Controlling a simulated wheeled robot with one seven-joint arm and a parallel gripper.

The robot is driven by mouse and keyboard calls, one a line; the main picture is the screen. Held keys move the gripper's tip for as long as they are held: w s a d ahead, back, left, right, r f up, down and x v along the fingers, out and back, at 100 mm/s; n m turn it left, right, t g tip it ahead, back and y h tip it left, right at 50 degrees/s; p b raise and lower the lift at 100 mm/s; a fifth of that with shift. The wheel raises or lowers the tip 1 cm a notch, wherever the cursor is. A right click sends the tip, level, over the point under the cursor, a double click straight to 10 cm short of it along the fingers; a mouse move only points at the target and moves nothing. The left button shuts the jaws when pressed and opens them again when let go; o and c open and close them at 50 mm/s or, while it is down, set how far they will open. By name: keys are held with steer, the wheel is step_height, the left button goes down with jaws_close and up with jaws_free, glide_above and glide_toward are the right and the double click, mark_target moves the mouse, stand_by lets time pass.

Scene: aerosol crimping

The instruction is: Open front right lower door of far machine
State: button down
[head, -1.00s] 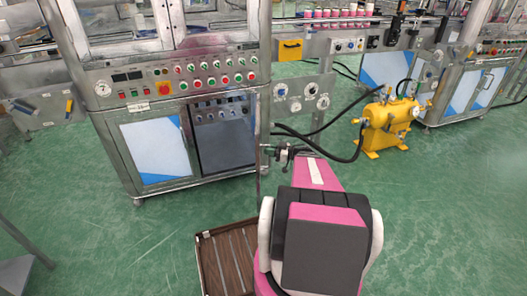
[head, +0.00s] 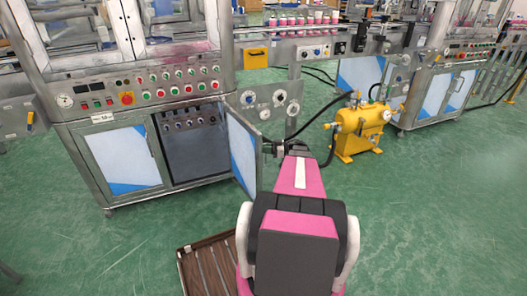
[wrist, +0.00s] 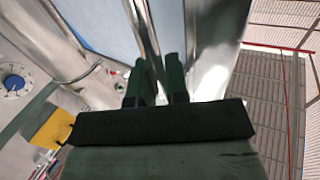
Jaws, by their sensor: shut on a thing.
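The lower right door (head: 243,153) of the machine (head: 150,95) stands swung out from the cabinet front, its blue-and-white panel facing the camera. The dark opening (head: 190,145) beside it shows a row of knobs inside. My gripper (head: 272,148) is at the door's free outer edge. In the wrist view, the two dark fingers of my gripper (wrist: 157,82) are closed around a metal edge or handle of the door (wrist: 142,35). The exact contact is partly hidden by the fingers.
The lower left door (head: 120,160) is shut. A yellow tank unit (head: 360,128) with black hoses stands to the right of my arm. A brown slatted platform (head: 208,265) lies low in front. Green floor (head: 430,220) is clear at the right.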

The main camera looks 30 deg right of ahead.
steer(key=c, duration=1.1)
jaws_free()
steer(key=shift+w, duration=0.1)
steer(key=shift+c, duration=0.2)
steer(key=v, duration=1.1)
